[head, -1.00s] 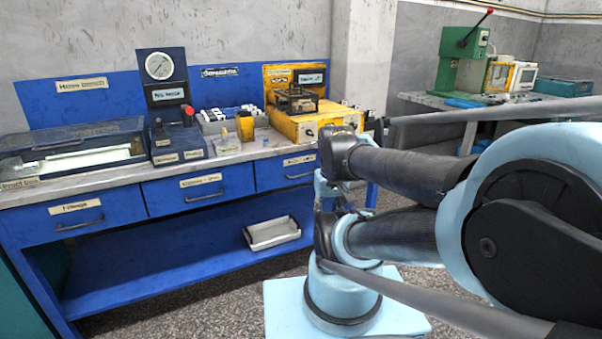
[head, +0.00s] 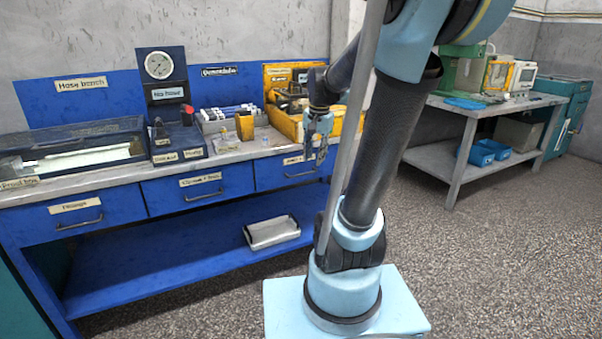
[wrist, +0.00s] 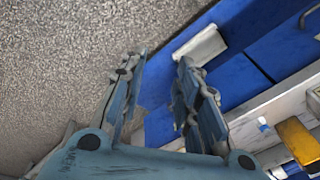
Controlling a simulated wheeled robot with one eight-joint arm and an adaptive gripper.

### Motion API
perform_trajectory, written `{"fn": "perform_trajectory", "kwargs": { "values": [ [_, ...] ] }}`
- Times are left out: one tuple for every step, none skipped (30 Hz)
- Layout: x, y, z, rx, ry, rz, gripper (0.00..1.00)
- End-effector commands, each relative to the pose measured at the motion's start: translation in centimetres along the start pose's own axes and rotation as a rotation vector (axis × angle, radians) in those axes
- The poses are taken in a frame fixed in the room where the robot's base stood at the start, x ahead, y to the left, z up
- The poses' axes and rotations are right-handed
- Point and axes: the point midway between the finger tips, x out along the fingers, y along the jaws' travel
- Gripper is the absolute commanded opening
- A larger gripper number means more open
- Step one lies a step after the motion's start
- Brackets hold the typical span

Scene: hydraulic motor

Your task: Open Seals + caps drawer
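The blue bench has three drawers in a row: a left drawer (head: 75,216), a middle drawer (head: 182,190) and a right drawer (head: 287,172). All three look closed, each with a bar handle and a pale label. The right drawer's label (head: 293,160) is too small to read clearly and is partly covered. My gripper (head: 315,156) hangs in front of the right drawer's right end, near the worktop edge, pointing down. In the wrist view my gripper (wrist: 162,64) shows two spread fingers with nothing between them. A drawer handle (wrist: 309,17) shows at that view's top right.
A metal tray (head: 272,233) lies on the bench's lower shelf (head: 175,262). A yellow box (head: 350,122) and a gauge stand (head: 160,68) stand on the worktop (head: 232,157). A second table (head: 450,112) stands at the right. The floor between is clear.

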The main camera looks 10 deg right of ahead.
Motion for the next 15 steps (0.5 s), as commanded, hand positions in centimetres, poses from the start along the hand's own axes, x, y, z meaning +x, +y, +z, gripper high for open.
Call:
{"fn": "perform_trajectory", "kwargs": {
  "values": [
    [0.0, -1.1, -1.5, 0.043, -0.002, -0.001, 0.30],
    [0.0, -1.7, -2.2, 0.069, -0.003, -0.002, 0.30],
    [0.1, -2.5, -3.2, 0.106, -0.005, -0.003, 0.30],
    [0.2, -3.0, -3.9, 0.133, -0.006, -0.004, 0.30],
    [0.3, -3.6, -4.7, 0.160, -0.007, -0.005, 0.30],
    [0.4, -4.3, -5.7, 0.196, -0.009, -0.005, 0.30],
    [0.6, -4.9, -6.5, 0.223, -0.011, -0.006, 0.30],
    [0.7, -5.5, -7.2, 0.250, -0.012, -0.007, 0.30],
    [1.0, -6.2, -8.2, 0.287, -0.014, -0.007, 0.30],
    [1.2, -6.8, -9.0, 0.314, -0.015, -0.007, 0.30],
    [1.5, -7.3, -9.7, 0.342, -0.016, -0.008, 0.30],
    [1.8, -8.0, -10.7, 0.377, -0.018, -0.008, 0.30],
    [2.1, -8.5, -11.4, 0.403, -0.019, -0.008, 0.30],
    [2.4, -9.0, -12.1, 0.428, -0.020, -0.008, 0.30],
    [2.8, -9.6, -12.9, 0.460, -0.022, -0.009, 0.30]
  ]
}}
